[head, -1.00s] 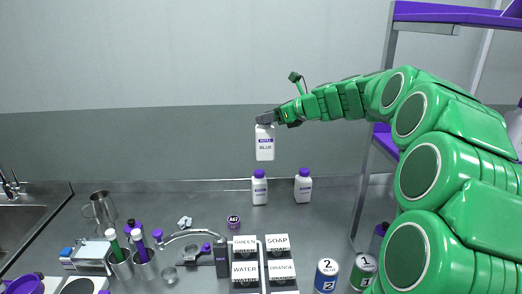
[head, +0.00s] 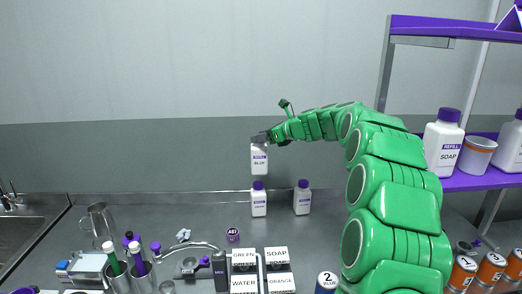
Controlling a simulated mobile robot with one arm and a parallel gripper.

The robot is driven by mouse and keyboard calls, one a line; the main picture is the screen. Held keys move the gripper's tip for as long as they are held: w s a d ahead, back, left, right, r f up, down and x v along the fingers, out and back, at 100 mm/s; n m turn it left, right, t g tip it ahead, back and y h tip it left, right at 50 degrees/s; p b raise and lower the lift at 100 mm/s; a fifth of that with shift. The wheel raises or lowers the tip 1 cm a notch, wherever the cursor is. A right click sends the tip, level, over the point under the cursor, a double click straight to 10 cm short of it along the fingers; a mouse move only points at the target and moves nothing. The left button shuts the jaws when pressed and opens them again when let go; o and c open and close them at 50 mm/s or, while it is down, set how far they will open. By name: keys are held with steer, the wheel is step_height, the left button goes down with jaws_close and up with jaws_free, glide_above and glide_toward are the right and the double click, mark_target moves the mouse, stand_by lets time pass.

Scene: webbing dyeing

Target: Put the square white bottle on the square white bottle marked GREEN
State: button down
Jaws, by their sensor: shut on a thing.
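My gripper (head: 261,138) is shut on the top of a square white bottle marked BLUE (head: 259,161) and holds it upright in the air. Its cap is hidden by the gripper. Directly below it in the picture, a square white bottle with a purple cap (head: 259,203) stands on the counter, with a small gap between the two. A second square white bottle with a purple cap (head: 302,201) stands to the right. The labels of both standing bottles are too small to read, so I cannot tell which is marked GREEN.
Label blocks reading GREEN, SOAP, WATER and ORANGE (head: 278,268) stand in front. A small purple-topped jar (head: 232,234) stands left of them. A metal jug (head: 102,222) and cups are farther left. A purple shelf (head: 480,181) at right carries a SOAP refill bottle (head: 444,143) and a tub (head: 477,157).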

steer(key=shift+w+a+f, duration=0.1)
steer(key=shift+w+f, duration=0.5)
steer(key=shift+f, duration=0.25)
steer(key=shift+w+a+f, duration=0.1)
steer(key=shift+w+f, duration=0.5)
steer(key=shift+f, duration=0.2)
steer(key=shift+d+f, duration=0.1)
steer(key=shift+f, duration=1.25)
steer(key=c, duration=0.6)
jaws_free()
steer(key=shift+s+d+r, duration=0.45)
steer(key=shift+d+r, duration=0.15)
steer(key=shift+r, duration=0.9)
steer(key=shift+s+d+r, duration=0.5)
steer(key=shift+d+r, duration=0.15)
steer(key=shift+r, duration=0.85)
steer(key=shift+s+d+r, duration=0.45)
steer(key=shift+d+r, duration=0.15)
steer(key=shift+r, duration=0.9)
